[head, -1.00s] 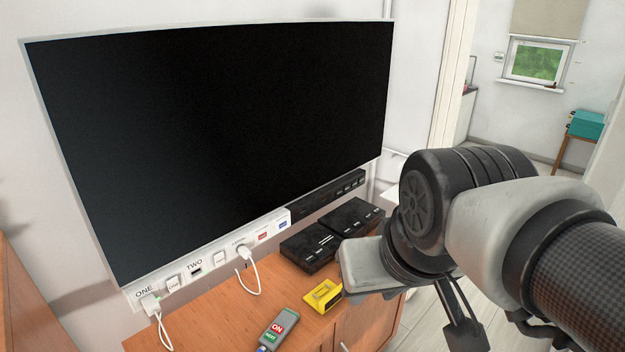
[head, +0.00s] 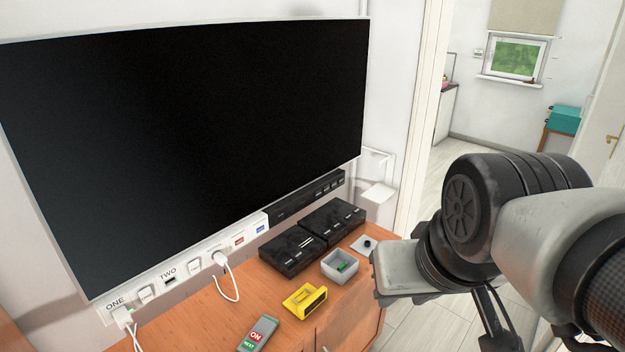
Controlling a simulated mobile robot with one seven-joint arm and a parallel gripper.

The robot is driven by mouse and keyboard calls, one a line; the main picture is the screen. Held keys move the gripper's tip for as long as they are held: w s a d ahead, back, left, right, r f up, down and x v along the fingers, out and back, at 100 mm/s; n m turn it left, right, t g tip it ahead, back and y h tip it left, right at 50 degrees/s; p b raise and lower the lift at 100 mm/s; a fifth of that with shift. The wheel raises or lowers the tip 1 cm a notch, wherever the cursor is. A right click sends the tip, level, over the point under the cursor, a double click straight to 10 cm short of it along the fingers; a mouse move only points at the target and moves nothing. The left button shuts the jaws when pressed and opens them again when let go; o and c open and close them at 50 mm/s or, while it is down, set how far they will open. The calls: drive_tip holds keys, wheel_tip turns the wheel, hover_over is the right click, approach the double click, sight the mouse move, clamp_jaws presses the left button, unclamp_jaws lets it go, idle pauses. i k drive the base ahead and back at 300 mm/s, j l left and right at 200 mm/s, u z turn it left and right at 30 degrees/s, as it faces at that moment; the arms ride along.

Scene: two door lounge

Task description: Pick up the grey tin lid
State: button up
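The grey tin lid (head: 365,245) is a small flat square with a dark knob. It lies on the right end of the wooden cabinet top, behind the open grey tin (head: 341,267), which has a green item inside. My arm's grey wrist part appears just right of the lid and overlaps its right edge in the picture. My gripper (head: 492,325) points down at the lower right, apart from the lid, over the floor side of the cabinet. Only dark finger parts show below the wrist and the tips are cut off, so its opening cannot be judged.
A yellow device (head: 304,301) and a grey remote (head: 258,334) lie toward the front of the cabinet (head: 282,322). Black boxes (head: 292,250) stand left of the lid, below the large screen (head: 190,150). White cables hang at the left. Open floor (head: 410,315) lies right of the cabinet.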

sight(365, 245)
drive_tip(key=z, duration=0.25)
drive_tip(key=i+l+u, duration=0.1)
drive_tip(key=u, duration=0.3)
drive_tip(key=i+l+u, duration=0.1)
drive_tip(key=u, duration=0.25)
drive_tip(key=i+l+u, duration=0.1)
drive_tip(key=u, duration=0.3)
drive_tip(key=i+l+u, duration=0.1)
drive_tip(key=l+u, duration=0.15)
drive_tip(key=l, duration=0.3)
drive_tip(key=i+l+u, duration=0.1)
drive_tip(key=l+u, duration=0.15)
drive_tip(key=l, duration=0.35)
drive_tip(key=i+l, duration=0.1)
drive_tip(key=l, duration=1.25)
drive_tip(key=i+l+u, duration=0.1)
drive_tip(key=l, duration=0.55)
